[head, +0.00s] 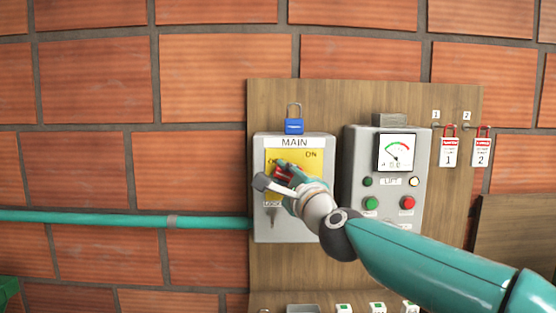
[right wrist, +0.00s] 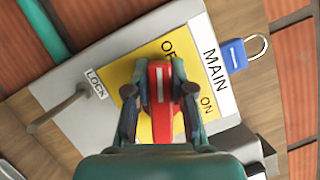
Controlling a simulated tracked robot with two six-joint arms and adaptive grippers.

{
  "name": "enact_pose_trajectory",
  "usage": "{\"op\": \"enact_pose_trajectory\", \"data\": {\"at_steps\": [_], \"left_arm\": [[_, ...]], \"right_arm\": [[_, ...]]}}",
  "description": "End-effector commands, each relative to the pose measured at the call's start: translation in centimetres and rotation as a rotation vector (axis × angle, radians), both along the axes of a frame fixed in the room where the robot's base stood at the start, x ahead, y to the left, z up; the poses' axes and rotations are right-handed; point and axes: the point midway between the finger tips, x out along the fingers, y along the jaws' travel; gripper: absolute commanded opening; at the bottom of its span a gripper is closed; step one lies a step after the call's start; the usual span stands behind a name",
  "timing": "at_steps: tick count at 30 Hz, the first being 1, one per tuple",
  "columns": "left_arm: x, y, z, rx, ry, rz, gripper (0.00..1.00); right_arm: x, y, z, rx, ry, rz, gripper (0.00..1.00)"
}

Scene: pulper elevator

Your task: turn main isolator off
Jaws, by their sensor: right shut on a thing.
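The main isolator is a grey box (head: 295,228) labelled MAIN on the wooden board, with a yellow plate (head: 308,165) marked OFF on the left and ON on the right. Its red handle (right wrist: 162,110) has a white line and lies against the yellow plate (right wrist: 128,92). The handle's marked end is beside the OFF lettering and partly covers it; ON is clear of it. My right gripper (right wrist: 160,92) is shut on the handle, one finger on each side. In the head view my right gripper (head: 281,174) hides much of the handle. My left gripper is out of view.
A blue padlock (head: 294,126) is above the box. A LOCK lever (head: 272,216) is at its lower left. A grey lift panel (head: 386,192) with gauge and buttons stands close right. Red padlocks with tags (head: 449,152) hang further right. A green pipe (head: 120,220) crosses the brick wall.

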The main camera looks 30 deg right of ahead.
Motion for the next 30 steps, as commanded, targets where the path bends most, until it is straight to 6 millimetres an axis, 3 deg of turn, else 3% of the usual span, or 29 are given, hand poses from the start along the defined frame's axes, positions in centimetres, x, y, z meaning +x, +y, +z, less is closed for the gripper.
{"op": "enact_pose_trajectory", "data": {"at_steps": [3,12,20,30], "left_arm": [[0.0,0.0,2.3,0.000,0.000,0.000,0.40],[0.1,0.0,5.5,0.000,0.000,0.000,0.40],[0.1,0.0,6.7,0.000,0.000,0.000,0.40],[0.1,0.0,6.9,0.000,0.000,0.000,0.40]], "right_arm": [[0.2,0.2,0.1,-0.088,0.065,0.005,0.00],[0.2,0.3,-0.5,-0.270,0.172,0.006,0.00],[0.2,0.4,-0.8,-0.349,0.216,0.005,0.00],[0.2,0.3,-1.0,-0.367,0.223,0.003,0.00]]}}
